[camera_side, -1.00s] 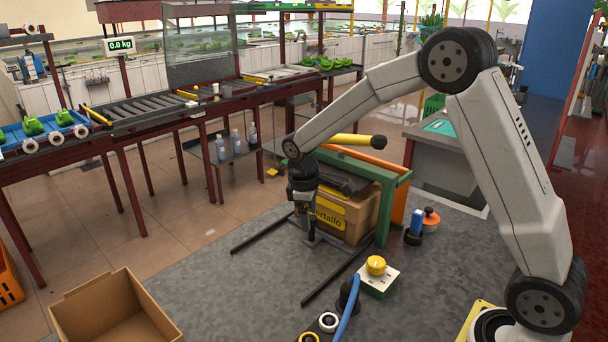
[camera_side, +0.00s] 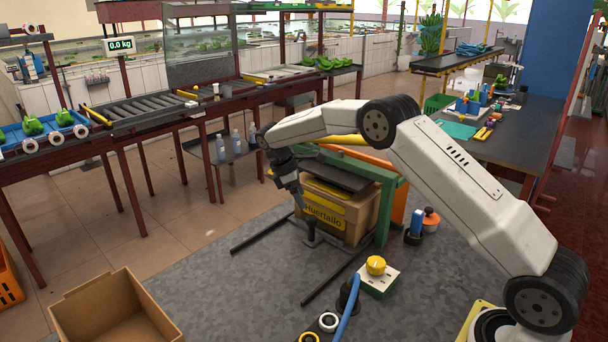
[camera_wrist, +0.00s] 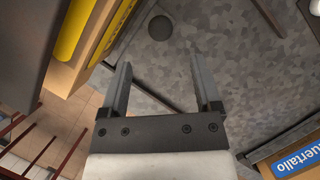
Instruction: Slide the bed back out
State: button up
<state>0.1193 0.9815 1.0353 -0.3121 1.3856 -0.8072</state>
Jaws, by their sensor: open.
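The bed appears to be the part under the cardboard box (camera_side: 358,222), which stands inside the green and orange frame (camera_side: 387,205); the bed surface itself is hidden. A dark upright handle (camera_side: 311,231) with a knob stands in front of the box, between two dark floor rails (camera_side: 262,234). In the wrist view a dark round disc, likely the handle's top (camera_wrist: 160,29), lies beyond the fingertips, roughly in line with the gap. My gripper (camera_side: 300,203) is open and empty, tilted, above and slightly left of the handle, apart from it. Its two fingers also show in the wrist view (camera_wrist: 159,62).
A green-edged control box with a yellow button (camera_side: 376,267) sits right of the rails. An open empty carton (camera_side: 112,312) stands front left. A roller conveyor (camera_side: 150,104) runs behind.

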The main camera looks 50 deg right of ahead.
aim_at(311, 217)
jog(key=shift+f, duration=0.15)
jog(key=shift+x, duration=3.8)
grip_shut()
